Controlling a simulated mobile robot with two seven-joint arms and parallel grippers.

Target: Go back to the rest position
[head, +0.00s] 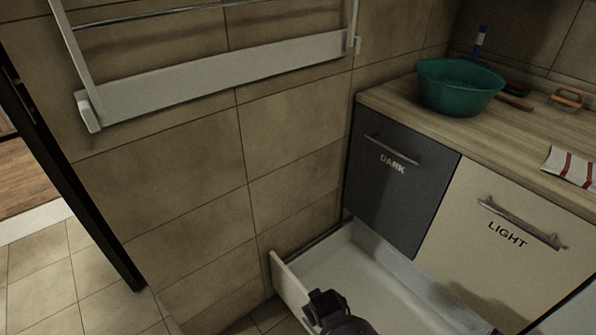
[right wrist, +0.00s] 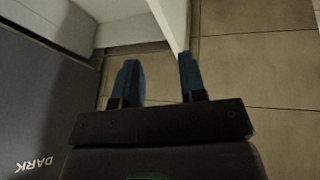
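My right gripper (head: 322,300) is at the bottom of the head view, beside the front panel of an open white drawer (head: 350,262). In the right wrist view its two blue fingers (right wrist: 162,82) are apart, with floor visible between them and nothing held. The edge of a white drawer panel (right wrist: 172,22) reaches close to the right-hand finger; I cannot tell if they touch. My left gripper is not in view.
The drawer extends below the grey DARK door (head: 395,185) and the cream LIGHT door (head: 510,235). A green basin (head: 458,88) and striped cloth (head: 572,167) are on the counter. A white rack (head: 220,72) hangs on the tiled wall. A doorway opens at left.

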